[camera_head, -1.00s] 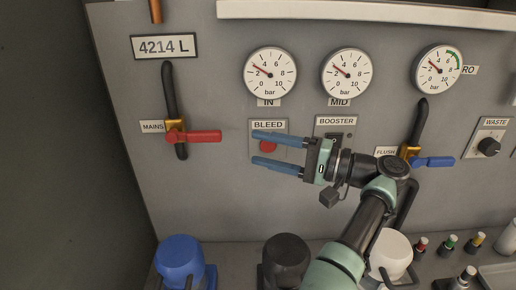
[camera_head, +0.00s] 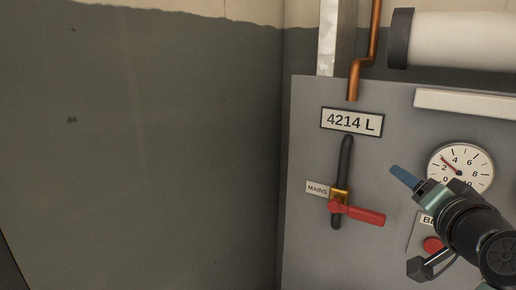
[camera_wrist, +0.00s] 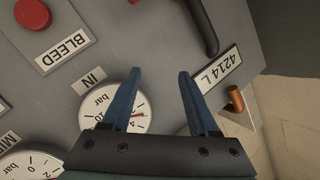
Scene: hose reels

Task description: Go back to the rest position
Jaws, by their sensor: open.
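My gripper (camera_head: 402,176) is at the right of the head view, in front of the panel and left of the IN gauge, seen nearly edge-on. In the wrist view its two blue fingers (camera_wrist: 159,76) are spread apart with nothing between them. Behind them is the grey panel (camera_wrist: 150,45). One finger overlaps the IN gauge (camera_wrist: 118,113), and the other points near the 4214 L plate (camera_wrist: 218,68). No object is held.
The red-handled MAINS valve (camera_head: 358,212) is left of my gripper. The red BLEED button (camera_head: 433,244) is close to my arm. A copper pipe (camera_head: 362,60) and a white cylinder (camera_head: 460,42) are above. A bare wall (camera_head: 140,150) fills the left.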

